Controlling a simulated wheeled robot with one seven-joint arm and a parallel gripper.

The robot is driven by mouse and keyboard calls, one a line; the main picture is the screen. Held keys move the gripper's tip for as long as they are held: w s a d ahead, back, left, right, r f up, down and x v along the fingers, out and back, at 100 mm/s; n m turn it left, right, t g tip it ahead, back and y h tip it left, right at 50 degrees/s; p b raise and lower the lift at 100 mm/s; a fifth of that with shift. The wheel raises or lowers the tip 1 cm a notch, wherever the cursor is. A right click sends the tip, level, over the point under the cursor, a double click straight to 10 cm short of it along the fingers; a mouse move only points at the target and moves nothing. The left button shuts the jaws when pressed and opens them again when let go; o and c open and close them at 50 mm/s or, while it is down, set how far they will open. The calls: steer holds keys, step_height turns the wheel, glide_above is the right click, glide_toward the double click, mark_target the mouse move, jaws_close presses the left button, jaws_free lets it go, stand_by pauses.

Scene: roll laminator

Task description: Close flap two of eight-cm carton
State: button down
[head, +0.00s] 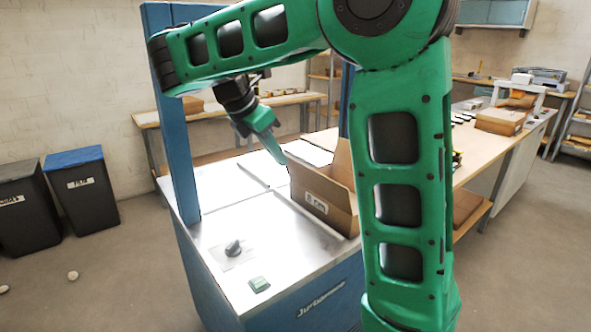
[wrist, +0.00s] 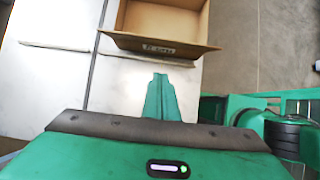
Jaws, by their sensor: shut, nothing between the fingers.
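The eight-cm carton (head: 335,212) stands on the silver machine top, with an "8 cm" label on its near side. One flap stands up at its right in the head view; my arm hides part of that side. In the wrist view the carton (wrist: 165,18) is open at the top, its inside showing. A flap (wrist: 155,45) with small, unreadable print hangs outward along its edge nearest my gripper. My gripper (wrist: 160,78) is shut and empty, its fingertips just short of that flap, apparently apart from it. In the head view my gripper (head: 283,158) is left of the carton.
A blue upright post (head: 178,110) rises from the machine at the left. The metal top (head: 215,185) left of the carton is clear. A long table with other cartons (head: 500,121) lies at right.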

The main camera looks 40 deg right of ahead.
steer(key=x, duration=0.7)
glide_toward(314, 182)
steer(key=shift+x, duration=1.25)
steer(key=shift+s+a+f, duration=0.1)
steer(key=shift+a, duration=0.05)
